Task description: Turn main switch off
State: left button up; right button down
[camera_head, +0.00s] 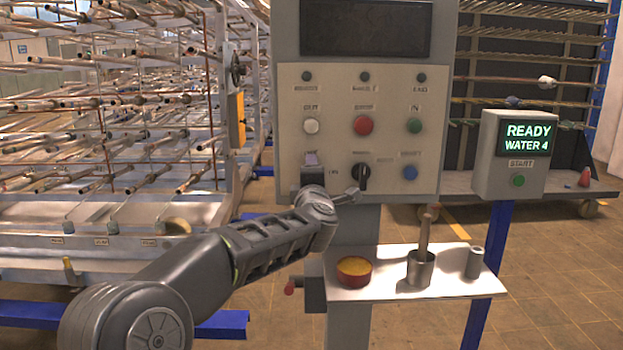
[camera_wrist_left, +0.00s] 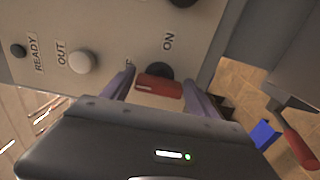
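The main switch, a red bar handle (camera_wrist_left: 158,88) on a black round base, sits on the control panel (camera_head: 384,83). In the head view it is hidden behind my left gripper (camera_head: 312,162). In the left wrist view the gripper's two fingers (camera_wrist_left: 160,80) stand apart, one near each end of the handle. I cannot tell whether they touch it. The handle's long side runs from finger to finger, not toward the ON label (camera_wrist_left: 168,41). A label by the left finger is mostly covered. My right gripper is not in view.
A black rotary knob (camera_head: 362,179) is close right of the gripper, with a blue button (camera_head: 410,172) beyond. White (camera_head: 311,126), red (camera_head: 364,125) and green (camera_head: 414,125) buttons sit above. A shelf (camera_head: 385,288) below holds a bowl (camera_head: 355,271) and metal cups.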

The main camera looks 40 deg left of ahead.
pick_arm(q)
jog(key=shift+o, duration=0.8)
jog(key=shift+s, duration=0.15)
jog(key=v, duration=0.7)
jog(key=shift+s+d+b, duration=0.2)
jog(key=shift+d+b, duration=0.05)
jog(key=shift+b, duration=0.05)
